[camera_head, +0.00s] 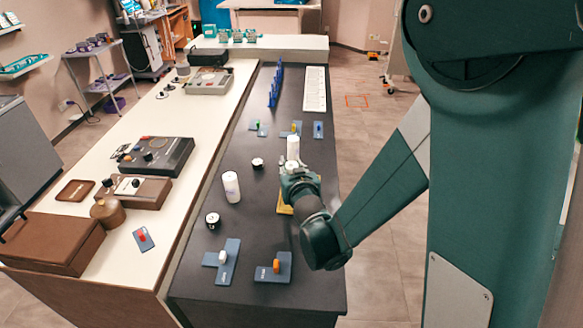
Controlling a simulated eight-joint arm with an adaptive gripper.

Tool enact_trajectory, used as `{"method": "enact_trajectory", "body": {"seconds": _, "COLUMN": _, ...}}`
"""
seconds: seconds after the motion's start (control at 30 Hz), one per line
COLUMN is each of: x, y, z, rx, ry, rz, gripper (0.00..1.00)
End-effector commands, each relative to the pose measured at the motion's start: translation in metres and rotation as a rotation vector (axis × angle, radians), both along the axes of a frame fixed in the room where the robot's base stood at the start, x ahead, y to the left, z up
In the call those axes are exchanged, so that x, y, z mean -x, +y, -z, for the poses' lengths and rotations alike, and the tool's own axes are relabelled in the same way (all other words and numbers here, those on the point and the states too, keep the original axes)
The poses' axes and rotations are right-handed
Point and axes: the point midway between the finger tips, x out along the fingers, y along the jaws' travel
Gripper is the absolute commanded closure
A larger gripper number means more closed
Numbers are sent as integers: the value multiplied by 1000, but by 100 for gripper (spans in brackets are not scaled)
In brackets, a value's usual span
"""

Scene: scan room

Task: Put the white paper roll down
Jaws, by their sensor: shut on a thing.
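A white paper roll (293,146) stands upright at the far end of my gripper (291,165), over the dark table (190,292). My gripper is shut on the roll and hides its lower part. I cannot tell whether the roll's bottom touches the table. A second white cylinder (231,188), with a small mark on its side, stands on the dark table to the left of my gripper.
Small black-and-white round items (257,164) (212,220) lie near the gripper. A yellow piece (284,208) shows beneath my arm. Blue-grey plates with pegs (222,262) (274,268) lie in front. A blue rack (275,86) and white strip (315,90) are farther back.

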Motion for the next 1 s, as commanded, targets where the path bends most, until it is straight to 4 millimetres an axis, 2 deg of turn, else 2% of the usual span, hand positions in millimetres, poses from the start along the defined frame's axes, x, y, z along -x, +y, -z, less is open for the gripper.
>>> {"method": "enact_trajectory", "body": {"seconds": 0.3, "x": 0, "y": 0, "z": 3, "rx": 0, "ry": 0, "rz": 0, "gripper": 93}}
{"method": "enact_trajectory", "body": {"seconds": 0.33, "x": 0, "y": 0, "z": 3, "rx": 0, "ry": 0, "rz": 0, "gripper": 70}}
{"method": "enact_trajectory", "body": {"seconds": 0.43, "x": 0, "y": 0, "z": 2, "rx": 0, "ry": 0, "rz": 0, "gripper": 58}}
{"method": "enact_trajectory", "body": {"seconds": 1.0, "x": 4, "y": -1, "z": -3, "rx": 0, "ry": 0, "rz": 0, "gripper": 58}}
